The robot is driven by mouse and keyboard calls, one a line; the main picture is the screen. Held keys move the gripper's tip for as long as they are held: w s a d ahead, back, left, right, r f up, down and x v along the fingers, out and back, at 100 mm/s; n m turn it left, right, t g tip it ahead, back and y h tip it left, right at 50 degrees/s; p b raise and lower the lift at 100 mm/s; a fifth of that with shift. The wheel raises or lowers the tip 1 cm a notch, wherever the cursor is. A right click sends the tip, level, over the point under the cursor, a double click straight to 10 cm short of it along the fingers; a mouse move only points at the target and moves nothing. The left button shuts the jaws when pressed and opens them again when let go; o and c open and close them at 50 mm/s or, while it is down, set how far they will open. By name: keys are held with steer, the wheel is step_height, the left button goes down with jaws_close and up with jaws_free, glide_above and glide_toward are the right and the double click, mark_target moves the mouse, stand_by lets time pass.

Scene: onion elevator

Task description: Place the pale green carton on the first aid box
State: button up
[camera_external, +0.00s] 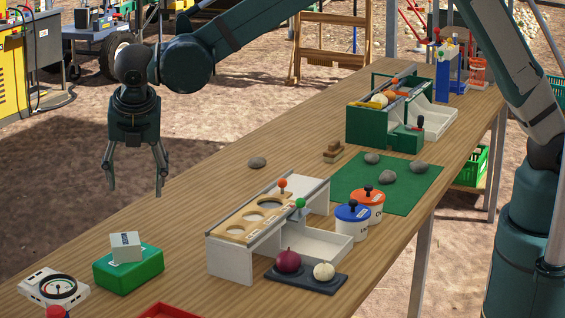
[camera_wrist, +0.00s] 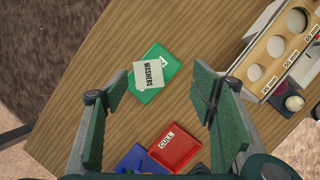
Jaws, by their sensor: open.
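The small pale carton (camera_external: 126,247), labelled WASHERS in the wrist view (camera_wrist: 149,75), sits on top of the green box (camera_external: 140,272), which I take to be the first aid box. The carton is turned relative to the box and lies toward its left side. The green box also shows under the carton in the wrist view (camera_wrist: 158,53), with most of its top marking covered. My gripper (camera_external: 135,190) is open and empty, raised above and apart from the carton. In the wrist view the carton appears between the spread fingers (camera_wrist: 160,92).
A white gauge (camera_external: 54,287) stands left of the green box. A red tray (camera_wrist: 174,147), labelled CULL, lies near it. A white sizing stand with holes (camera_external: 230,262) stands to the right, with a dark tray (camera_external: 306,278) holding two onions. Bare tabletop lies behind the green box.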

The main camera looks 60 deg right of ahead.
steer(key=s+d+r+m+y, duration=0.1)
steer(key=s+d+r+m, duration=0.35)
steer(key=d, duration=0.45)
steer(key=s+d+r+m+t, duration=0.1)
steer(key=s+d+r+m, duration=0.2)
steer(key=s+d+r, duration=0.4)
steer(key=s+d+r+m+y, duration=0.1)
steer(key=s+d+r+m, duration=0.3)
steer(key=d, duration=0.6)
steer(key=s+d+f+m+t, duration=0.1)
steer(key=s+d+m, duration=0.6)
steer(key=s, duration=0.6)
steer(key=s+d+f+m+t, duration=0.1)
steer(key=s+d+m+t, duration=0.1)
steer(key=s+d+m, duration=0.4)
steer(key=s+d, duration=0.4)
steer(key=s, duration=0.3)
steer(key=shift+s+f+m+y, duration=0.25)
steer(key=shift+s+m+y, duration=0.1)
steer(key=shift+y, duration=0.05)
